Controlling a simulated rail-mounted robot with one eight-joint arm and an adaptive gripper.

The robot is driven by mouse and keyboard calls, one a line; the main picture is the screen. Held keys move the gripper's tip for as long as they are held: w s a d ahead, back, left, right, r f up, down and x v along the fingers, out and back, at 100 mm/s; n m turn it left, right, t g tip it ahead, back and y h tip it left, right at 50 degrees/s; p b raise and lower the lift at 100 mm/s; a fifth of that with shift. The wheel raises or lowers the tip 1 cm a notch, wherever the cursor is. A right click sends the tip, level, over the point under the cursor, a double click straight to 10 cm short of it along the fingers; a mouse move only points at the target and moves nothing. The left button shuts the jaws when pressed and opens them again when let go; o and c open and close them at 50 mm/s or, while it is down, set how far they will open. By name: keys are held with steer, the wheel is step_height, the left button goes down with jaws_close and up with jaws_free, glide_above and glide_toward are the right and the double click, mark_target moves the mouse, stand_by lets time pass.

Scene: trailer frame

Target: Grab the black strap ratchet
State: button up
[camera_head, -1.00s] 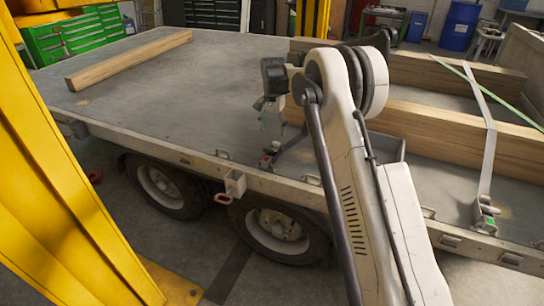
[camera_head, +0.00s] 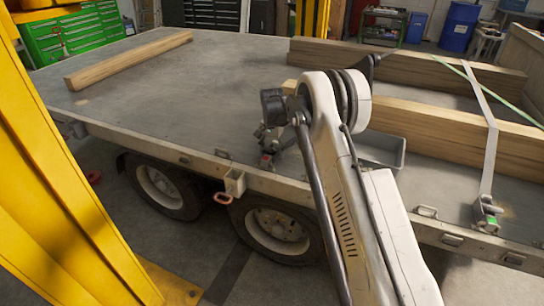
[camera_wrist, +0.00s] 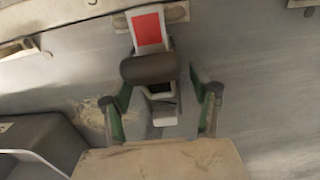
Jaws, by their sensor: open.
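The black strap ratchet (camera_head: 267,161) sits at the near edge of the trailer bed in the head view, partly hidden by my gripper. In the wrist view the ratchet (camera_wrist: 150,30) shows a red patch on a pale metal plate, with a dark rounded handle (camera_wrist: 149,68) below it. My gripper (camera_wrist: 159,86) is open, with one green-sided finger on each side of the ratchet's lower part. I cannot tell whether the fingers touch it. In the head view my gripper (camera_head: 267,132) is just above the ratchet.
A second ratchet (camera_head: 487,212) with a pale strap (camera_head: 490,150) is at the right on the same edge. Wooden beams (camera_head: 450,125) lie behind my arm, and another beam (camera_head: 130,60) lies at the left. A yellow post (camera_head: 50,170) stands at near left.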

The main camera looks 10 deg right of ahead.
jaws_close()
stand_by(0.4)
